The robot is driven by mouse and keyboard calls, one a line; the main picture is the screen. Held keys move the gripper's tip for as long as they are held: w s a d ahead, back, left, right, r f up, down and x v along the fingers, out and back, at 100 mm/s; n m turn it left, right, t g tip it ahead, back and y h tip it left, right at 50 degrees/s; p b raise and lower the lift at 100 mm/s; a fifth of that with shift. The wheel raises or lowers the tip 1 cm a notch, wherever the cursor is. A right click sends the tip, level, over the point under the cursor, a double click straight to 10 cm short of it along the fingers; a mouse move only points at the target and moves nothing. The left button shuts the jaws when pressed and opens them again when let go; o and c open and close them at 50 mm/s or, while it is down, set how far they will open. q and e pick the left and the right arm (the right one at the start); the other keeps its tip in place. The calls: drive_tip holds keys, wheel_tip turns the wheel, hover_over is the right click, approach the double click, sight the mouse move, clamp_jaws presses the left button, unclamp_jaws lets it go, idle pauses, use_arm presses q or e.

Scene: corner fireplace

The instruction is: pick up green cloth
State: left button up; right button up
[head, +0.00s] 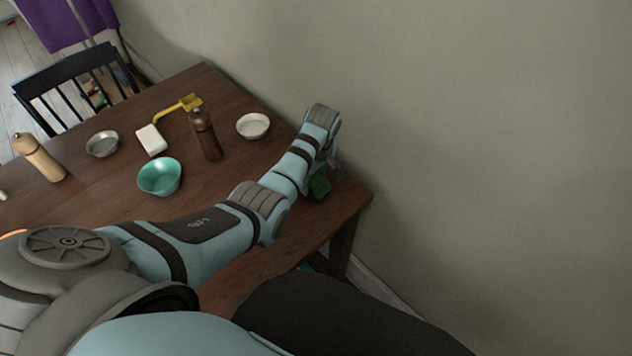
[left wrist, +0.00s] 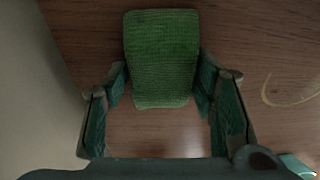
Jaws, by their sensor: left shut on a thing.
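The green cloth (left wrist: 162,58) shows in the left wrist view as a folded, ribbed rectangle over the brown table. My left gripper (left wrist: 160,85) has a finger on each side of the cloth's near part and is shut on it. In the head view, a small part of the green cloth (head: 320,187) shows beside my left gripper (head: 328,172), near the table's right corner. My left arm hides much of the gripper there. I cannot tell if the cloth is clear of the table. My right gripper is not in view.
The wooden table (head: 105,195) holds a teal bowl (head: 160,177), a dark brown bottle (head: 205,135), a white bowl (head: 253,125), a grey bowl (head: 102,144), a white block (head: 152,140), a yellow tool (head: 180,106) and a tan bottle (head: 40,158). A wall (head: 480,130) stands close on the right.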

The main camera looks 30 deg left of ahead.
use_arm(q)
drive_tip(key=shift+r, duration=0.1)
wheel_tip(320, 180, up, 20)
drive_tip(key=p, duration=0.8)
drive_tip(key=shift+o, duration=1.3)
drive_tip(key=shift+c, duration=1.1)
